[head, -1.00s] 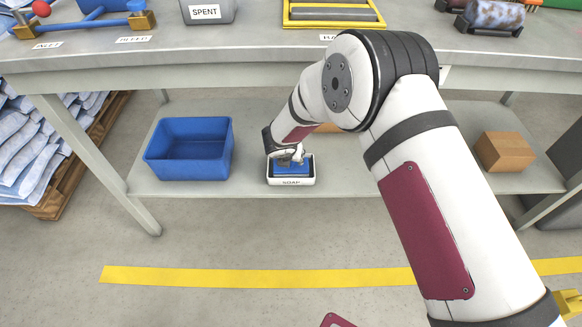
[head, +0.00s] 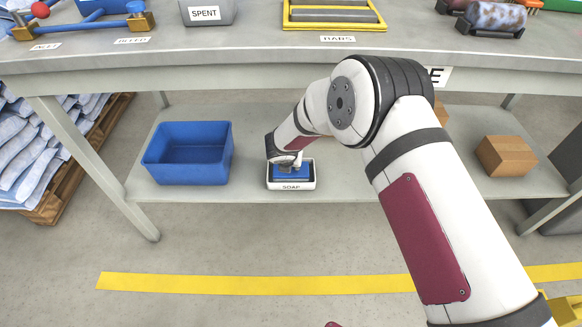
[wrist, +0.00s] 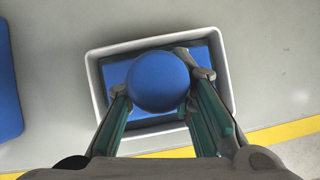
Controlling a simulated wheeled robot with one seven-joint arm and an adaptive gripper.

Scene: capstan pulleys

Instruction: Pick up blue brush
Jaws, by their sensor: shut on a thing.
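The blue brush shows in the wrist view as a round blue knob (wrist: 158,82) above a flat blue area in the white tray (wrist: 93,92). Whether that flat area is the brush's body or the tray's filling I cannot tell. My gripper (wrist: 160,90) is shut on the knob, with one finger on each side. In the head view the tray marked SOAP (head: 291,187) stands on the lower shelf, with blue (head: 292,173) inside it. There my gripper (head: 293,162) is just over the tray, its fingertips mostly hidden by my wrist.
A blue bin (head: 188,178) stands left of the tray on the lower shelf (head: 245,190). A cardboard box (head: 506,156) is at the right. The table top (head: 250,42) overhangs the shelf, close to my arm. A table leg (head: 95,165) is at the left.

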